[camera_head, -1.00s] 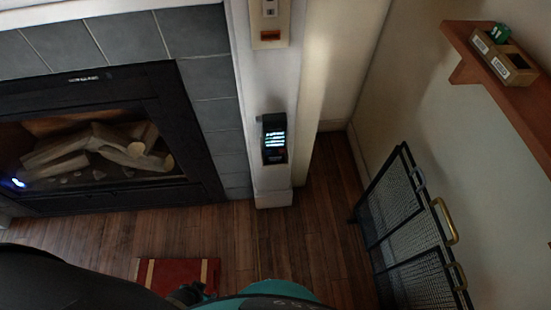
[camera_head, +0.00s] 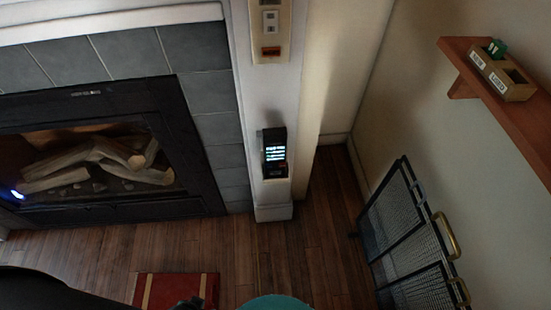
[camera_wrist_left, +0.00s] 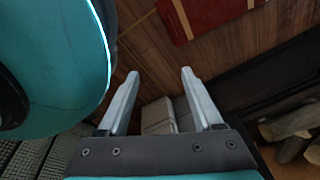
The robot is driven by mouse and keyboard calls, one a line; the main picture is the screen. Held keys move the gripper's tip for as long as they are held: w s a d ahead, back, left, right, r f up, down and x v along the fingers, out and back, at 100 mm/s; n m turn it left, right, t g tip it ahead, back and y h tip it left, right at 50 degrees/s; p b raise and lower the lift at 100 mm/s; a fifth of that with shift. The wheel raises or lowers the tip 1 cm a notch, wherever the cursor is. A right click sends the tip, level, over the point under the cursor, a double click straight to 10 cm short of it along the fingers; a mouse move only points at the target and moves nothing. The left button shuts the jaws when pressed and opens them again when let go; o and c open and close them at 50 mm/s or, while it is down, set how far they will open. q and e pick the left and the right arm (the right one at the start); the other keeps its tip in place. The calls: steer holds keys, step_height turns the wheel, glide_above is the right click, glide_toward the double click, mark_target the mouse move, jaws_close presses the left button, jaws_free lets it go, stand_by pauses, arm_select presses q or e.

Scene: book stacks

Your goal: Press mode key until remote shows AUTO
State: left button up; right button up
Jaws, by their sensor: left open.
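The remote (camera_head: 274,152) is a dark unit with a lit screen, mounted on the white column beside the fireplace in the head view. Its screen text is too small to read. My left gripper (camera_wrist_left: 158,75) shows in the left wrist view with its two fingers apart and nothing between them. It points down toward the floor, the rug and the base of the fireplace. The remote cannot be made out in the wrist view. My right gripper is in neither view.
A wall switch plate (camera_head: 270,28) sits above the remote. The fireplace (camera_head: 100,160) is at left. A folded mesh screen (camera_head: 412,240) stands at right below a wooden shelf (camera_head: 500,90) holding a small box (camera_head: 503,77). A red rug (camera_head: 178,291) lies on the wood floor (camera_head: 300,255).

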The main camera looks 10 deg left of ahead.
arm_select(q)
steer(key=shift+c, duration=0.3)
jaws_close()
stand_by(1.3)
